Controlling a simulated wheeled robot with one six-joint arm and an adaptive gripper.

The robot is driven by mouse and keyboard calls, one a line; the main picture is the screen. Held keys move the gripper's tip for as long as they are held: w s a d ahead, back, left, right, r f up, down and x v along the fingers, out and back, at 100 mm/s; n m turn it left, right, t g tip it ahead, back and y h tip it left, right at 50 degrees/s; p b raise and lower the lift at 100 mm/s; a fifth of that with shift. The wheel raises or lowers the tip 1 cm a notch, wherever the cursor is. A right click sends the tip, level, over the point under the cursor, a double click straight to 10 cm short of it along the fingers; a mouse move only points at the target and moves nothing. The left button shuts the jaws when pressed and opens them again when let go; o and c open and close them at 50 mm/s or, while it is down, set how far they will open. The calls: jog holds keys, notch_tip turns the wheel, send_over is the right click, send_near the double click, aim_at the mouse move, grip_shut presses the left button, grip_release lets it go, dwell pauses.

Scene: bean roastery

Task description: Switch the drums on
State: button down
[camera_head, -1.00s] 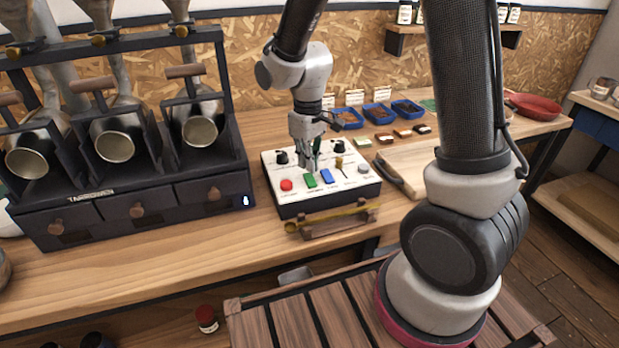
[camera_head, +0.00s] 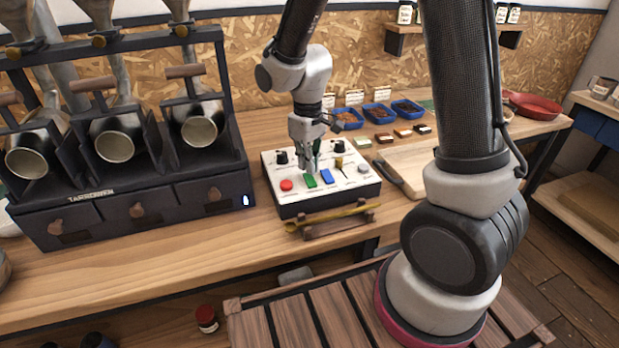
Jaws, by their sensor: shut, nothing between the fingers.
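The control panel (camera_head: 330,204) is a white-topped box with a dark front on the bench. Its top carries a red button (camera_head: 286,185), a green button (camera_head: 310,181), a blue button (camera_head: 327,177) and a grey button (camera_head: 363,169), plus black knobs and a small lever. My gripper (camera_head: 311,167) points down over the panel, shut and empty, its tips just behind the green button. I cannot tell whether the tips touch the panel. The gripper hides part of the panel's middle. The roaster drums (camera_head: 117,138) are metal cylinders in a dark frame at left.
A wooden rack with a brass-coloured stick (camera_head: 332,216) stands just in front of the panel. A wooden board (camera_head: 410,160) lies to its right. Blue trays (camera_head: 377,115) of beans stand behind. A red pan (camera_head: 535,104) is at far right.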

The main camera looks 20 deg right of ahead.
aim_at(308, 175)
jog(key=shift+f, duration=0.9)
dwell(0.3)
jog(key=shift+r, duration=3.5)
jog(key=s+d+r+m+t, duration=0.2)
jog(key=s+d+r+m, duration=0.1)
jog(key=s+d+r, duration=0.4)
jog(key=s+d+r+m+t, duration=0.2)
jog(key=s+d+r, duration=0.6)
jog(key=s, duration=0.4)
jog(key=shift+r+m, duration=0.25)
jog(key=shift+m, duration=0.25)
jog(key=shift+a, duration=0.1)
